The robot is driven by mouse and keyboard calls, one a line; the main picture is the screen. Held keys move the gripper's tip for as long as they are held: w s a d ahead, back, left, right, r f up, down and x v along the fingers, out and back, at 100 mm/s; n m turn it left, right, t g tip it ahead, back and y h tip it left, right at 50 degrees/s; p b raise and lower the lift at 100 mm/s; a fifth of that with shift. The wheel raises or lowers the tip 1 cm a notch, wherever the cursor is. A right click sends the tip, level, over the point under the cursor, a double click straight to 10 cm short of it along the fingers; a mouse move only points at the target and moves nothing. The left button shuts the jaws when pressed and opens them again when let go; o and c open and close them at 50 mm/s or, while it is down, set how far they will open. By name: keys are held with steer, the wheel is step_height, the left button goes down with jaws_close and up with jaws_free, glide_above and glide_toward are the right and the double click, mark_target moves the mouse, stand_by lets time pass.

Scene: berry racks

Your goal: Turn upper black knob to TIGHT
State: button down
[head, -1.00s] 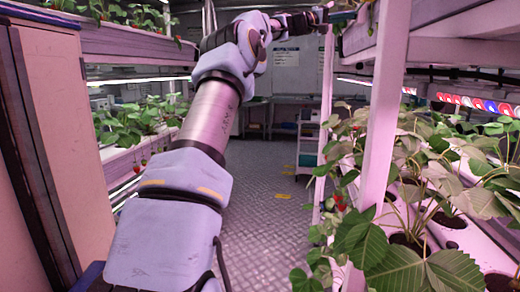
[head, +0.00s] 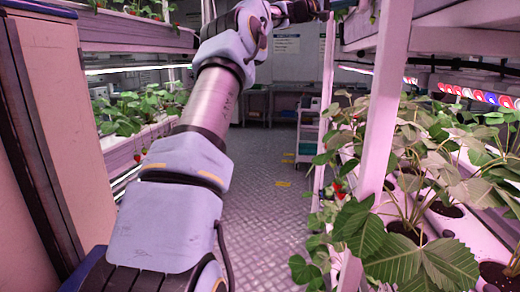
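My arm reaches up and away from the bottom left of the head view to the top edge. My gripper (head: 318,10) is at the top, by the upper end of a pink rack post. It is small, dark and partly cut off by the frame's top edge, so its fingers cannot be made out. No upper black knob can be made out in the head view. I cannot tell whether my gripper touches anything.
A plant rack with a pink post (head: 378,130) and strawberry plants (head: 395,245) stands close on the right. A pink cabinet (head: 55,125) and another rack (head: 135,145) line the left. A white cart (head: 308,130) stands farther back. The aisle floor (head: 265,215) between is clear.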

steer(key=shift+f+b, duration=0.25)
steer(key=shift+b, duration=0.15)
steer(key=shift+w+f, duration=0.15)
steer(key=shift+f, duration=0.05)
steer(key=shift+f+b, duration=0.1)
steer(key=shift+b, duration=0.2)
steer(key=shift+w+f, duration=0.25)
steer(key=shift+w, duration=0.1)
steer(key=shift+s+f+b, duration=0.25)
steer(key=shift+f+b, duration=0.1)
steer(key=shift+b, duration=0.45)
steer(key=a, duration=0.4)
steer(key=w+a, duration=0.1)
steer(key=shift+a, duration=0.4)
